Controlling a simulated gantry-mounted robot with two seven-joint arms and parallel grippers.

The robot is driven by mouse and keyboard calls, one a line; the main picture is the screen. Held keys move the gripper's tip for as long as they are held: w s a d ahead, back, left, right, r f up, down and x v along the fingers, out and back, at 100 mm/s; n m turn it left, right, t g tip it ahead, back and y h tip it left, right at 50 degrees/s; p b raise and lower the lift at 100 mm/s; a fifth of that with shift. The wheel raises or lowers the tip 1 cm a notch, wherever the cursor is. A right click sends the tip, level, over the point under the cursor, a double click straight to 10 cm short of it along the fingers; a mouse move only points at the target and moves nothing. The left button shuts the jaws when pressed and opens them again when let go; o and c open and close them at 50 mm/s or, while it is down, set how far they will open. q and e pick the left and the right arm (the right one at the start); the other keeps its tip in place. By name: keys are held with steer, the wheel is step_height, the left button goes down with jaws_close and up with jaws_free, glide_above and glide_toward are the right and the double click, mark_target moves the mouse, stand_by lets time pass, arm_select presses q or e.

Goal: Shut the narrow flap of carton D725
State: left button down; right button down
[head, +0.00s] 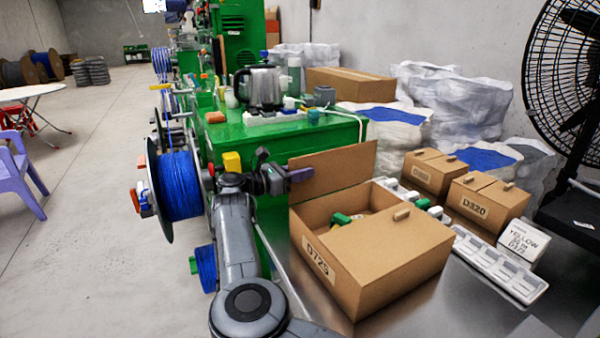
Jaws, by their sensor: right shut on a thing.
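Carton D725 (318,258) is a brown box on the metal table in the head view, its label on the side facing left. One flap (400,245) lies shut over the near right part, with a small tab on top. The opposite flap (345,168) stands raised at the far left edge, leaving that part of the carton open. Green and white items show inside. My right gripper (298,176) is shut at the left end of the raised flap, from its outer side. The jaws hide what they grip there. My left gripper is not in view.
A blue cable spool (178,185) and green machine (330,138) stand left and behind.

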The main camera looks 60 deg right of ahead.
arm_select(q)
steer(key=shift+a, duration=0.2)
arm_select(e)
steer(key=c, duration=1)
jaws_free()
steer(key=shift+c, duration=0.2)
arm_select(q)
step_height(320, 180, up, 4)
steer(key=p, duration=0.3)
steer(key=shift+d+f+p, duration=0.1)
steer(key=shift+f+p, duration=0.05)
steer(key=shift+p, duration=0.2)
arm_select(e)
steer(key=v, duration=1)
steer(key=shift+w+a, duration=0.2)
steer(key=shift+a, duration=0.15)
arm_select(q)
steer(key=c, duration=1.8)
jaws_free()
